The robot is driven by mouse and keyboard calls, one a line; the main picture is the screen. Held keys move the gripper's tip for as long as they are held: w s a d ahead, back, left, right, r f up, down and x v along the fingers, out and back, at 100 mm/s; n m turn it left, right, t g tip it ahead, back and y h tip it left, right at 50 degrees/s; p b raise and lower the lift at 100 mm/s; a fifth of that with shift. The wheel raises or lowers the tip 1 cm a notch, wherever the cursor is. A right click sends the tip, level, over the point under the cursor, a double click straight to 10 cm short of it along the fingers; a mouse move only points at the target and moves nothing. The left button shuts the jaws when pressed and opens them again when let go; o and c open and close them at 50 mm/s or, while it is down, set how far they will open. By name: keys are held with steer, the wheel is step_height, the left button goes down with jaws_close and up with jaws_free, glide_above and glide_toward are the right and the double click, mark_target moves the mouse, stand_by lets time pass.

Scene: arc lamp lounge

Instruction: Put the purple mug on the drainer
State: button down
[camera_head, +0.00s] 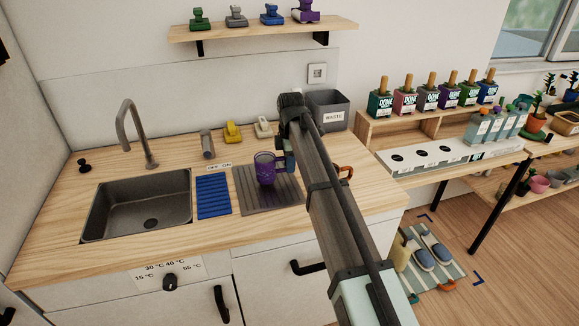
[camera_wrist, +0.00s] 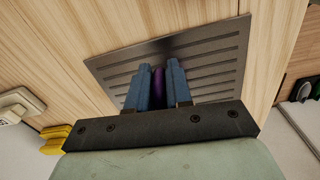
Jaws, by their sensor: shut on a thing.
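The purple mug (camera_head: 265,170) is upright at the drainer in the head view, but I cannot tell whether its base touches it. The drainer (camera_head: 285,190) is a dark ribbed metal plate on the wooden counter. My gripper (camera_head: 286,158) is at the mug's right side and shut on it, partly hidden behind my arm. In the wrist view the two blue fingers of my gripper (camera_wrist: 158,88) have a narrow strip of the purple mug (camera_wrist: 158,82) between them, with the drainer (camera_wrist: 215,60) beyond. Most of the mug is hidden there.
A blue ribbed mat (camera_head: 213,197) and a sink (camera_head: 140,205) with a tall tap (camera_head: 137,130) lie left of the drainer. A yellow object (camera_head: 232,132) and a grey waste bin (camera_head: 328,110) stand behind. An orange handle-like thing (camera_head: 345,171) is to the right.

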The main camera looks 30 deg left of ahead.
steer(key=shift+f, duration=0.7)
steer(key=shift+f, duration=0.15)
steer(key=c, duration=1)
jaws_free()
steer(key=shift+c, duration=0.2)
steer(key=r, duration=1.2)
steer(key=shift+s+d+r, duration=0.1)
steer(key=shift+d+r, duration=0.05)
steer(key=shift+d, duration=0.05)
